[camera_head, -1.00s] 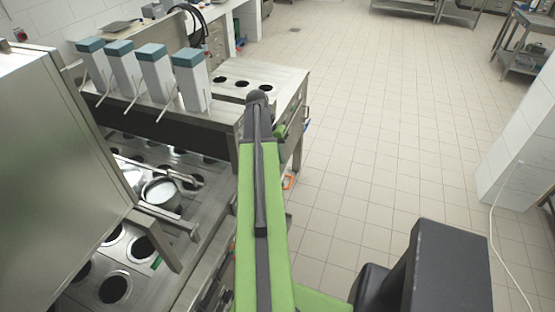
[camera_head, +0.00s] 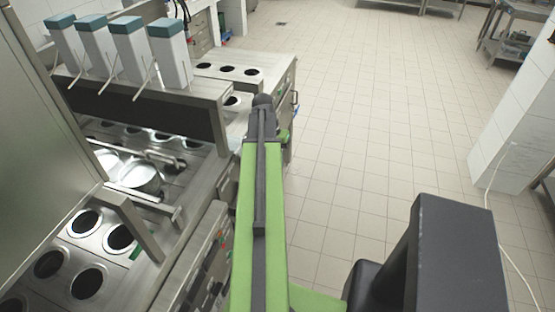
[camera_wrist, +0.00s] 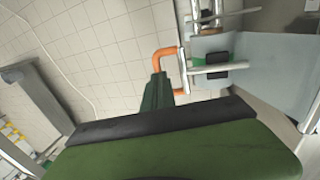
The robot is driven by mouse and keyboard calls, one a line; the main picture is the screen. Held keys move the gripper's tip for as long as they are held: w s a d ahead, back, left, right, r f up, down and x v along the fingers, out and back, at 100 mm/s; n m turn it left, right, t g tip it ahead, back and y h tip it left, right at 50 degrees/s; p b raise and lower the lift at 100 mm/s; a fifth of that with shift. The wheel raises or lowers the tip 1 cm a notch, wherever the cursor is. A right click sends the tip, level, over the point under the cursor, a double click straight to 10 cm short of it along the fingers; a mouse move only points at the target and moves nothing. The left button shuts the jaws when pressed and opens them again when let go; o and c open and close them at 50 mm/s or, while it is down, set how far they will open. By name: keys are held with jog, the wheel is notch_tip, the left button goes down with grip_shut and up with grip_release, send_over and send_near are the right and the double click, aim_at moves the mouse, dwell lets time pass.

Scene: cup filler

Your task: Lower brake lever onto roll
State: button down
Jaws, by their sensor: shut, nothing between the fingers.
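My gripper (camera_wrist: 155,92) shows in the wrist view as a narrow dark green tip beyond the wide green and black part of my arm; it is shut and empty. An orange bent handle (camera_wrist: 168,55) lies just past the tip; I cannot tell whether they touch. The handle joins a metal bracket, and a pale rod (camera_wrist: 210,69) runs right from there across a grey panel (camera_wrist: 275,80). I cannot tell for sure which part is the brake lever, and no roll is clearly recognizable. In the head view my arm hides the gripper and the handle.
The steel filling machine (camera_head: 190,190) stands left of my arm, with round cup holes, a metal pot (camera_head: 140,178) and several white posts with teal tops (camera_head: 168,55). Tiled floor (camera_head: 370,130) is free to the right. A white tiled wall (camera_head: 515,120) stands far right.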

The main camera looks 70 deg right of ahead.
jog(key=shift+s+a+f, duration=0.1)
jog(key=shift+f, duration=0.1)
jog(key=p+v, duration=1.4)
